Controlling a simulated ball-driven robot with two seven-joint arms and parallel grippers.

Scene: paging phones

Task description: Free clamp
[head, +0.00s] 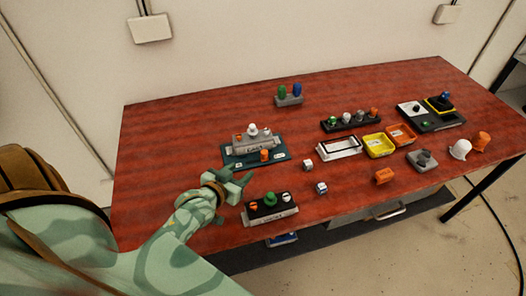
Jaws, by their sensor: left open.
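My left gripper (238,182) is open and empty in the head view, low over the left part of the table. Just beyond it is a dark teal board (232,159) bearing a grey labelled block (258,147) with a white knob (252,129) and orange parts. A small orange piece (264,155) is at the board's front. Nearer me and right of the gripper is a box (271,216) with a green knob (270,199) between orange and white ones. I cannot tell which part is the clamp. My right gripper is out of view.
The red table (180,120) also holds a block with green and blue pegs (289,100), a dark rack (350,124), a white tray (339,147), yellow (379,146) and orange bins (401,134), and small cubes (321,188). Its left back area is clear.

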